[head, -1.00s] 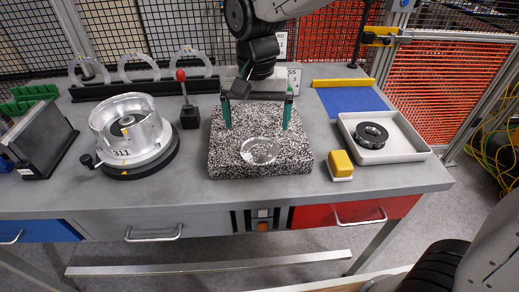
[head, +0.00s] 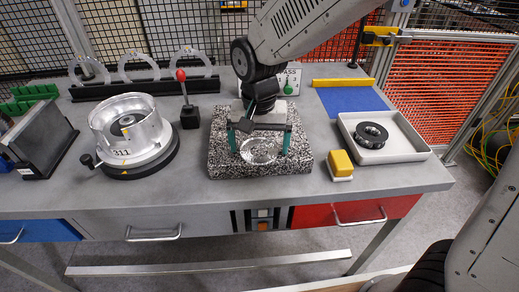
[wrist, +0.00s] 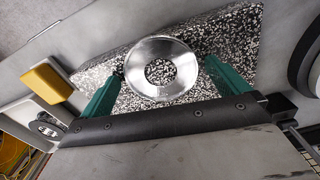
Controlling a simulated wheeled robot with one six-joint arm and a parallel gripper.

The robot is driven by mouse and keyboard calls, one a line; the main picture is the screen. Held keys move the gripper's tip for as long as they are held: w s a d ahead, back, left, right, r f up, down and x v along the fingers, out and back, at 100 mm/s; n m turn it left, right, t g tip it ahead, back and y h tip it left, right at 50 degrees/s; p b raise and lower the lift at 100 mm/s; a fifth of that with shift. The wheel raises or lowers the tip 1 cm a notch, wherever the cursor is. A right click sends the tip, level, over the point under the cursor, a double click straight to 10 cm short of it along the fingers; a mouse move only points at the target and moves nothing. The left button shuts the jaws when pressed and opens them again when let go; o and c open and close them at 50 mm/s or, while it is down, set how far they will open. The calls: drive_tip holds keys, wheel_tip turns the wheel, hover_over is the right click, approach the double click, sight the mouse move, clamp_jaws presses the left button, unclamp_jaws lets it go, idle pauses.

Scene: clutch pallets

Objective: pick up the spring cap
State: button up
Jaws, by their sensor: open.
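The spring cap, a shiny silver ring (head: 258,160) with a central hole, lies flat on a black-and-white speckled block (head: 222,163). My gripper (head: 258,150) is open above the block, its green fingers on the left and right sides of the ring. In the wrist view the ring (wrist: 138,68) sits between the two green fingertips of my gripper (wrist: 163,68). The fingertips are close beside its rim; I cannot tell whether they touch it. Nothing is held.
A silver housing marked 311 (head: 130,132) stands left on a dark round base. A red-knobbed lever (head: 183,97) stands behind the block. A yellow block (head: 341,163) and a white tray (head: 394,153) with a black ring (head: 371,134) are to the right. The front table edge is clear.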

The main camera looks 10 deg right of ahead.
drive_tip(key=shift+f, duration=0.1)
drive_tip(key=c, duration=0.9)
